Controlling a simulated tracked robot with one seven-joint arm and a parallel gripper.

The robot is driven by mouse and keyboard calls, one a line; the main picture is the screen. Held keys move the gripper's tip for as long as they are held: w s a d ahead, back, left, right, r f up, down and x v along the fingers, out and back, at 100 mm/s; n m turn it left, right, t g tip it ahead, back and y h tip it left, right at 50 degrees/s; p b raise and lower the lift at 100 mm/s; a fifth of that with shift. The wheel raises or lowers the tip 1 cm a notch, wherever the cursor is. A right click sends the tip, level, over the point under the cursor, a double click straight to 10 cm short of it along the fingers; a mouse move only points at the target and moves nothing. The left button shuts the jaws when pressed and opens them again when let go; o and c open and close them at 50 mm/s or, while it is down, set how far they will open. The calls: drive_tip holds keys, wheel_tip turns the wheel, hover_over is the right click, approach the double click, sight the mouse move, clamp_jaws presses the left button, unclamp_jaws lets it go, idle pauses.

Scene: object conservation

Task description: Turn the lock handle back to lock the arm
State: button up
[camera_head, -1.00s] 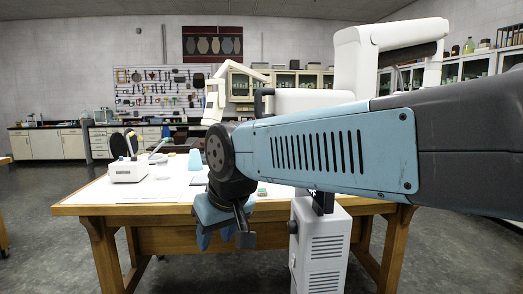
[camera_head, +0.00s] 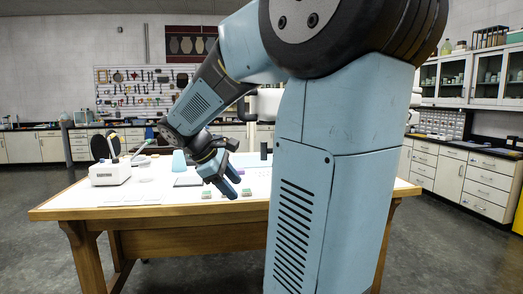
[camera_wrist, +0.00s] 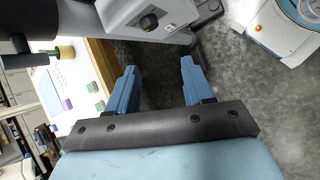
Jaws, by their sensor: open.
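My gripper (camera_head: 228,180) is above the front part of the table in the head view, pointing down and to the right. In the wrist view its two blue fingers (camera_wrist: 160,88) are spread wide with nothing between them. A pale grey machine body with a black knob (camera_wrist: 149,22) shows at the top of the wrist view, beyond the fingertips and apart from them. A dark bar with a yellowish cylindrical end (camera_wrist: 66,52) is at upper left. I cannot tell whether either is the lock handle. In the head view my arm hides most of the white machine (camera_head: 266,104).
The wooden table (camera_head: 150,212) holds a small white device (camera_head: 110,174), a light-blue cup (camera_head: 179,162) and small green blocks. A round white-and-blue machine (camera_wrist: 287,28) stands on the floor at upper right of the wrist view. Grey floor lies below the gripper.

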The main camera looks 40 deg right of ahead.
drive_tip(key=w+d+r+n+g+h, duration=0.25)
drive_tip(key=w+d+h, duration=0.25)
drive_tip(key=w+d, duration=0.25)
drive_tip(key=n+g+h, duration=0.3)
drive_tip(key=n+h, duration=0.1)
drive_tip(key=h, duration=0.1)
approach(264, 149)
drive_tip(key=x, duration=0.7)
drive_tip(key=w+x, duration=0.1)
drive_tip(key=x, duration=0.2)
drive_tip(key=shift+s+d, duration=0.1)
drive_tip(key=shift+d, duration=0.4)
